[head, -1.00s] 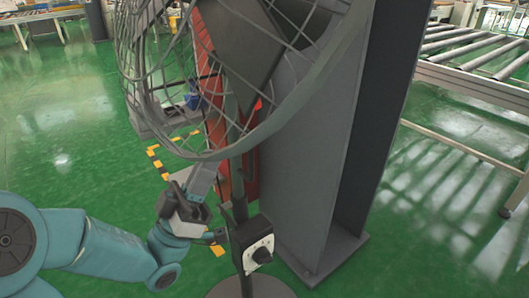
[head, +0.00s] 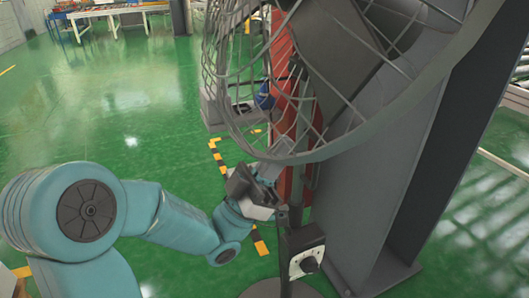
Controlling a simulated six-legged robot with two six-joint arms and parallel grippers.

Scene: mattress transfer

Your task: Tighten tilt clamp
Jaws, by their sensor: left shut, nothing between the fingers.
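A pedestal fan with a grey wire cage (head: 222,75) stands in front of me on a thin dark pole (head: 284,250). A control box with a dark dial (head: 310,265) is on the pole. My left gripper (head: 284,145) is shut and empty. It points up at the lower edge of the cage, left of the pole; I cannot tell whether it touches. A small blue round part (head: 265,98) shows through the cage. I cannot clearly make out the tilt clamp. My right gripper is out of view.
A tall dark grey steel column (head: 395,180) stands close behind the fan on the right. An orange-red panel (head: 284,185) is behind the pole. The floor at left is open.

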